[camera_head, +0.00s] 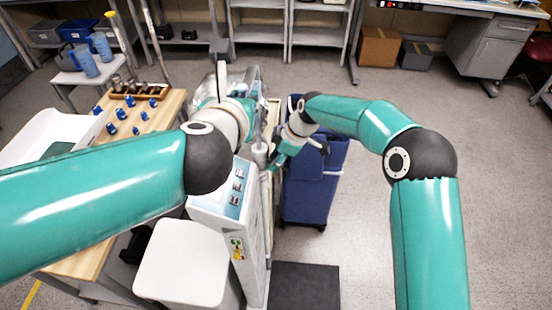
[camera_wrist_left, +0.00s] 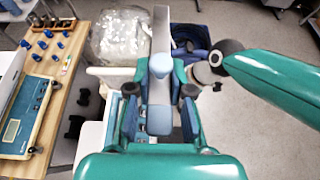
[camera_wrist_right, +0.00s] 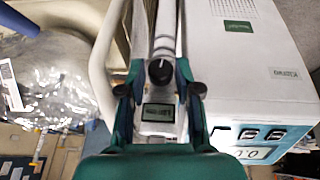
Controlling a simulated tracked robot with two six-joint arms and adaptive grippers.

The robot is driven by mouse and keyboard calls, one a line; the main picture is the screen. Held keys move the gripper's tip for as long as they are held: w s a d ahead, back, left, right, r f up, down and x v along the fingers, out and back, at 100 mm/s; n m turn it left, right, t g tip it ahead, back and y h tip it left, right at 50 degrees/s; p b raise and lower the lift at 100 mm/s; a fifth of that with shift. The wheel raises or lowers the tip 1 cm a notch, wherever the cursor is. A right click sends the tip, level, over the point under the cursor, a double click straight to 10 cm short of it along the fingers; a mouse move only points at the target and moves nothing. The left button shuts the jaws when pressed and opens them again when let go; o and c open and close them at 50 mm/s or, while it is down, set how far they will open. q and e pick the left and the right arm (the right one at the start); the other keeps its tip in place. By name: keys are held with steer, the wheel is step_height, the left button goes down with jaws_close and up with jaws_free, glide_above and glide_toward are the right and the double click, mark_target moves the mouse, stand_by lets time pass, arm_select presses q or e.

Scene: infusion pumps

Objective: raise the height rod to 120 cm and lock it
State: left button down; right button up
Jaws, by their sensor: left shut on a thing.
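The height rod is a pale upright on the scale, a white column (camera_head: 235,215) with a blue panel. In the left wrist view, my left gripper (camera_wrist_left: 160,92) is shut on a blue-grey piece at the pale rod (camera_wrist_left: 160,30). In the head view this gripper (camera_head: 250,82) is at the rod's upper part, partly behind my arm. My right gripper (camera_head: 274,163) is lower beside the rod. In the right wrist view its fingers (camera_wrist_right: 159,80) stand apart on both sides of a black knob (camera_wrist_right: 159,71) and a small labelled plate (camera_wrist_right: 158,113). Contact with the knob cannot be told.
A dark blue cart (camera_head: 308,190) stands just right of the scale. A wooden table (camera_head: 160,110) with several blue items is at the left. A white stool (camera_head: 182,262) stands in front. A dark mat (camera_head: 304,287) lies on the floor; open floor is at the right.

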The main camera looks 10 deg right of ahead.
jaws_close()
steer(key=shift+w, duration=0.1)
steer(key=shift+w+g, duration=0.2)
steer(key=shift+g, duration=0.6)
steer(key=shift+d+m+g+y, duration=0.1)
steer(key=shift+m+g+y, duration=0.2)
steer(key=shift+g, duration=0.2)
steer(key=o, duration=0.5)
jaws_free()
